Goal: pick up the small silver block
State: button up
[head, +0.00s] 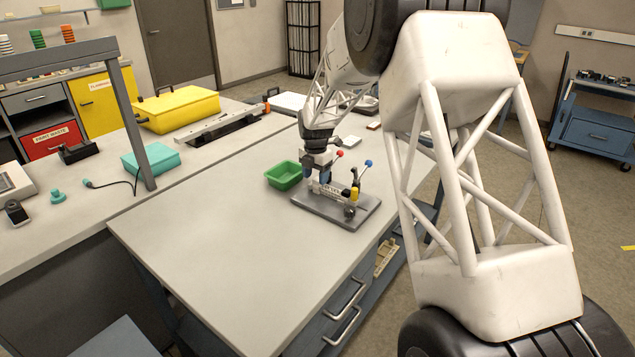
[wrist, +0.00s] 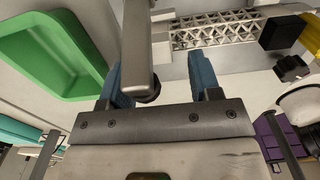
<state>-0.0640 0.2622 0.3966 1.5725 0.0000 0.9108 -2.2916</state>
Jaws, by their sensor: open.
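My gripper (head: 318,178) is over the left part of a grey fixture plate (head: 340,217) on the bench, its blue fingers pointing down. In the wrist view my gripper (wrist: 158,68) is open, with a finger on each side. A grey metal bar (wrist: 138,45) with a dark round tip reaches down between the fingers, nearer the left one; it looks like part of the fixture. A silver lattice strip (wrist: 212,32) lies beyond the fingertips, and also shows in the head view (head: 329,190). I cannot pick out the small silver block with certainty; the bar and fingers may hide it.
A green bin (head: 284,175) stands left of the fixture; it is close in the wrist view (wrist: 55,55). Levers with a red knob (head: 339,153) and a blue knob (head: 368,163), plus a yellow part (head: 354,194), rise close by. The bench front (head: 215,250) is clear.

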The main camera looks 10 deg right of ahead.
jog(key=shift+f, duration=0.65)
jog(key=c, duration=1)
